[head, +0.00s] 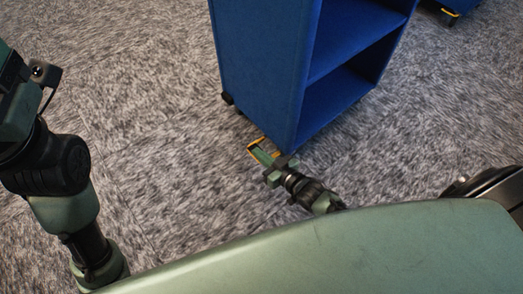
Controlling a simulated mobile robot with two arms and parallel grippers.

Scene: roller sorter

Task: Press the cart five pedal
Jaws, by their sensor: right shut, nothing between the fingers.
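A blue cart (258,75) with open shelves stands on the carpet at the top centre. No number shows on it, so I cannot tell whether it is cart five. A yellow-edged pedal (253,146) sticks out low at its near left corner. My right gripper (258,150) is shut and empty, low down at the pedal and overlapping it in the picture. The gripper hides part of the pedal, and I cannot tell whether they touch. My left arm is at the left edge, and its gripper is out of the picture.
A dark caster (228,98) shows under the cart's left side. Another blue cart with a yellow pedal (450,12) is at the top right. Grey carpet (150,100) lies clear left of the cart.

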